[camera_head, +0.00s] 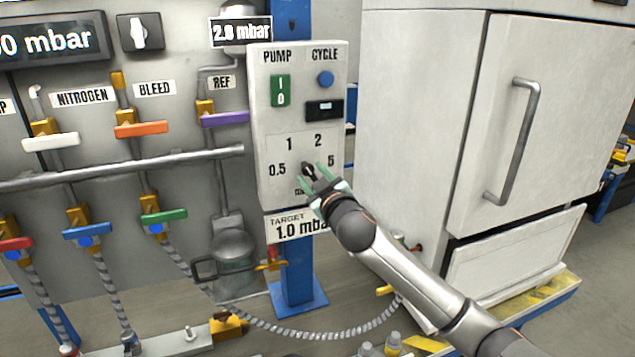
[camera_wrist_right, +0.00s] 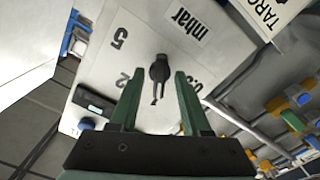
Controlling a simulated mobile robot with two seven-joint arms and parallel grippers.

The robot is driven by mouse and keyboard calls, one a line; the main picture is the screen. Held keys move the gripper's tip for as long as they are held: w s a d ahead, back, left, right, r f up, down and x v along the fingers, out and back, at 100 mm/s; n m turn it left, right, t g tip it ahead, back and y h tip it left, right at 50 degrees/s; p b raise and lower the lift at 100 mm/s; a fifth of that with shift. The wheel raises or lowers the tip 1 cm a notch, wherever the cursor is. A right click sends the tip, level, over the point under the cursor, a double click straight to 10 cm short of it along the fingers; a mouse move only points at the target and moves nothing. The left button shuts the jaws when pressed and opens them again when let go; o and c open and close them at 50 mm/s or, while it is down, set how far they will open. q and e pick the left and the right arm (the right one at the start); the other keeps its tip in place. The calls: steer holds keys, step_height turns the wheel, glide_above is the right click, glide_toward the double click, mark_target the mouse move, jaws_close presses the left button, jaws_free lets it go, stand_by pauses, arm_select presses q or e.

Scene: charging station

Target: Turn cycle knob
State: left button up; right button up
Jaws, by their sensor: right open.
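The cycle knob (camera_head: 307,169) is a small black pointer knob on the lower front of the white control box (camera_head: 260,120). Printed numbers 0.5, 1, 2 and 5 surround it. My right gripper (camera_head: 315,184) reaches in from the lower right, just in front of the knob. In the right wrist view, the knob (camera_wrist_right: 159,70) shows between the two green fingers of the open gripper (camera_wrist_right: 157,78), with gaps on both sides. The exact distance to the panel is hard to tell. My left gripper is not in view.
Above the dial are a green pump switch (camera_head: 281,91), a blue cycle button (camera_head: 325,79) and a small display (camera_head: 324,110). A target label (camera_head: 299,224) reads 1.0 mbar. Valves with coloured handles (camera_head: 141,129) are at left. A large white cabinet (camera_head: 410,120) stands at right.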

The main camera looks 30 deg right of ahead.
steer(key=b+v, duration=0.1)
steer(key=v, duration=1.1)
steer(key=shift+s, duration=0.25)
steer(key=shift+f, duration=0.1)
steer(key=s+a+f+g+y+p, duration=0.1)
steer(key=s+a+f+g, duration=0.15)
steer(key=f, duration=0.55)
steer(key=s+a+f+g+y+p, duration=0.1)
steer(key=s+a+f+y, duration=0.15)
steer(key=f, duration=0.55)
steer(key=s+a+f+g+y+p, duration=0.1)
steer(key=s+a+f+g+p, duration=0.1)
steer(key=a+f, duration=0.35)
steer(key=s+a+f+g+y+p, duration=0.1)
steer(key=s+a+f, duration=0.3)
steer(key=s+f, duration=0.3)
steer(key=s+a+f+m+g+y, duration=0.1)
steer(key=s+a+f, duration=0.3)
steer(key=s+f, duration=0.3)
steer(key=shift+s+g+p, duration=0.25)
steer(key=shift+g+p, duration=0.1)
